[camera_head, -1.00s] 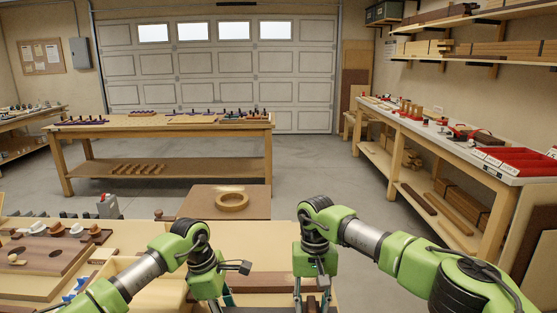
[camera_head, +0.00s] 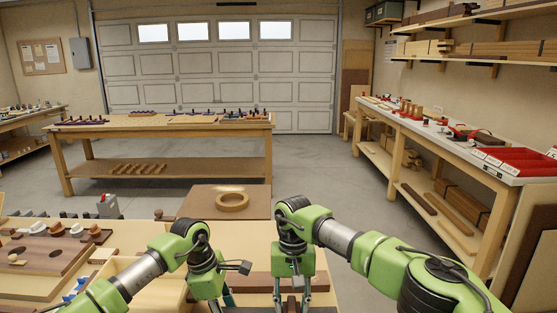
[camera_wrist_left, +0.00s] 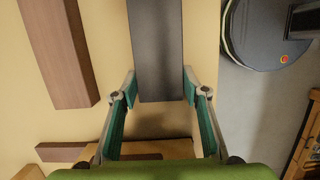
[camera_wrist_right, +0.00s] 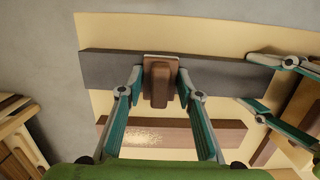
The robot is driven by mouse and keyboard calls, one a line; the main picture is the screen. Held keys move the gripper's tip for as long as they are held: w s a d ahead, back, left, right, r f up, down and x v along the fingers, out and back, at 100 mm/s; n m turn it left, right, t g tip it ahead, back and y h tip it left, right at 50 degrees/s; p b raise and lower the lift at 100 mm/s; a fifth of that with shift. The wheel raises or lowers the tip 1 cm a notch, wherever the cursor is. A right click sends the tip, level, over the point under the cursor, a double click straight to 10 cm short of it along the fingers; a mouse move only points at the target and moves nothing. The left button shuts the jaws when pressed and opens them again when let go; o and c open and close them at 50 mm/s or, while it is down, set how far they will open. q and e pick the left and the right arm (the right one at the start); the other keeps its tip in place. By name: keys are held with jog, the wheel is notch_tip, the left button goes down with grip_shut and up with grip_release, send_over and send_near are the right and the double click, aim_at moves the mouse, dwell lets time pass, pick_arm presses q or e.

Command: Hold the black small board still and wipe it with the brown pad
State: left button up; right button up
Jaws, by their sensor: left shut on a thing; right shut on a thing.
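The black small board (camera_wrist_right: 105,70) lies lengthwise across the right wrist view; its end also shows in the left wrist view (camera_wrist_left: 155,45). My left gripper (camera_wrist_left: 160,88) is shut on the sides of the board near one end. My right gripper (camera_wrist_right: 160,85) is shut on the brown pad (camera_wrist_right: 158,88), which sits against the board around its middle. A pale layer shows at the pad's edge. In the head view, my left gripper (camera_head: 222,302) and right gripper (camera_head: 291,302) are side by side at the bottom; the board and pad are mostly hidden there.
A brown wooden strip (camera_wrist_right: 215,132) lies alongside the board on the pale bench top. A light wooden tray (camera_head: 150,278) stands left of my left gripper. A brown panel with a wooden ring (camera_head: 232,201) is behind. A dark round object (camera_wrist_left: 268,35) shows in the left wrist view.

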jog(key=shift+a, duration=1)
jog(key=shift+d+f, duration=0.15)
jog(key=shift+d, duration=0.9)
jog(key=shift+d+f, duration=0.1)
jog(key=shift+d, duration=0.9)
jog(key=shift+d+r, duration=0.15)
jog(key=shift+d, duration=1.75)
jog(key=shift+d+r, duration=0.15)
jog(key=shift+d, duration=1.75)
pick_arm(q)
jog(key=o, duration=1.1)
pick_arm(e)
notch_tip(320, 180, up, 11)
